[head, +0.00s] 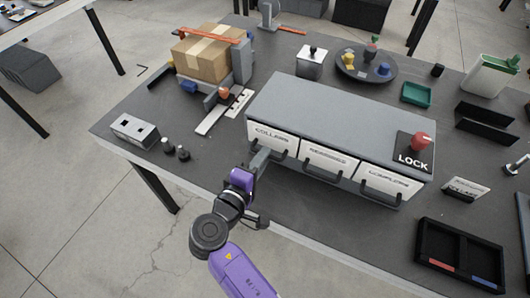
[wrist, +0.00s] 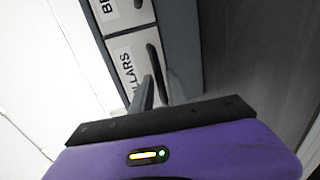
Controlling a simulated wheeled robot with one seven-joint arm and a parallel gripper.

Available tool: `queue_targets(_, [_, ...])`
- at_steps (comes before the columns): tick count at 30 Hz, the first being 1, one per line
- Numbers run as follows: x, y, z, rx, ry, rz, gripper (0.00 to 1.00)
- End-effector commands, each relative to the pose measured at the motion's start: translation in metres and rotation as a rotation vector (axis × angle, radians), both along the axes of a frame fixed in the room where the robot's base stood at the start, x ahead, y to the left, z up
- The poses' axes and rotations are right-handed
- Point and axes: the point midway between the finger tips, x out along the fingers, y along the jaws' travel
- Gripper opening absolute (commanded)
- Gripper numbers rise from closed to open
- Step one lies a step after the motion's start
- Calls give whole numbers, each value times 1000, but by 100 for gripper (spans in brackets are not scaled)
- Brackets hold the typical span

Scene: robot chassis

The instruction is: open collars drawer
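The collars drawer (head: 271,139) is the leftmost of three white-fronted drawers in a grey cabinet (head: 340,118). Its front looks level with the other two, so it appears shut. In the wrist view the collars drawer (wrist: 128,68) shows its label and a dark bar handle (wrist: 152,58). In the wrist view my gripper's grey fingers (wrist: 156,90) reach to the handle, seemingly one on each side. Whether they are clamped on it is unclear.
The middle drawer (head: 328,161) and right drawer (head: 388,183) have dark handles sticking out. A red knob (head: 421,141) on a LOCK plate stands on the cabinet's right end. A black divided tray (head: 430,256) lies at right. A grey two-hole block (head: 135,132) sits at left.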

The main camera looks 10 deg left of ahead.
Motion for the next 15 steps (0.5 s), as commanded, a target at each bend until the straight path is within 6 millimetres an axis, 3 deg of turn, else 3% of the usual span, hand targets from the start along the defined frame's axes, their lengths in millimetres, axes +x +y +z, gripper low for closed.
queue_targets(6, [17, -6, -4, -1, 0, 0, 19])
queue_targets(15, [19, -7, -4, 0, 0, 1, 17])
